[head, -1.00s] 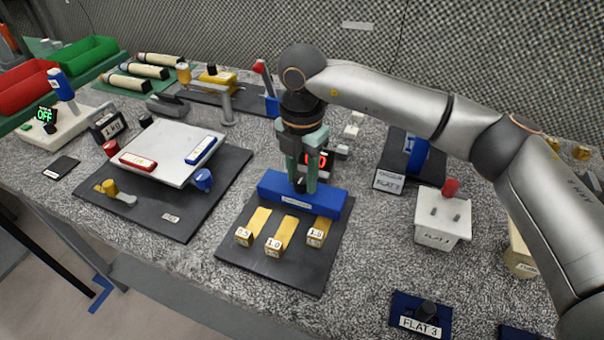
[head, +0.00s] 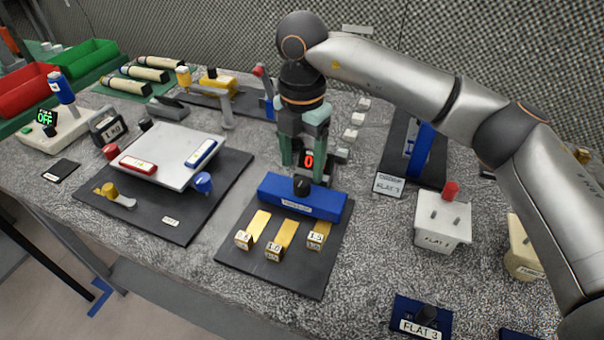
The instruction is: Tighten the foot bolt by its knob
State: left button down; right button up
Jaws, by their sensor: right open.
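My right gripper (head: 303,165) is open and empty, pointing down. Its green fingertips are just above and behind a black knob (head: 301,186). The knob stands on top of a blue bar (head: 285,198) with a small white label. The bar lies across a dark base plate (head: 296,268), over the far ends of several yellow strips (head: 282,233) with numbered end blocks. No visible label says "foot bolt", so I cannot tell for certain which part it is. My left gripper is not in view.
Right are a FLAT 1 block (head: 443,224) and a FLAT 3 block (head: 421,312). Open bench lies right of the base plate.

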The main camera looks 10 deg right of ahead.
aim_at(302, 181)
notch_tip(302, 181, up, 8)
dwell(0.5)
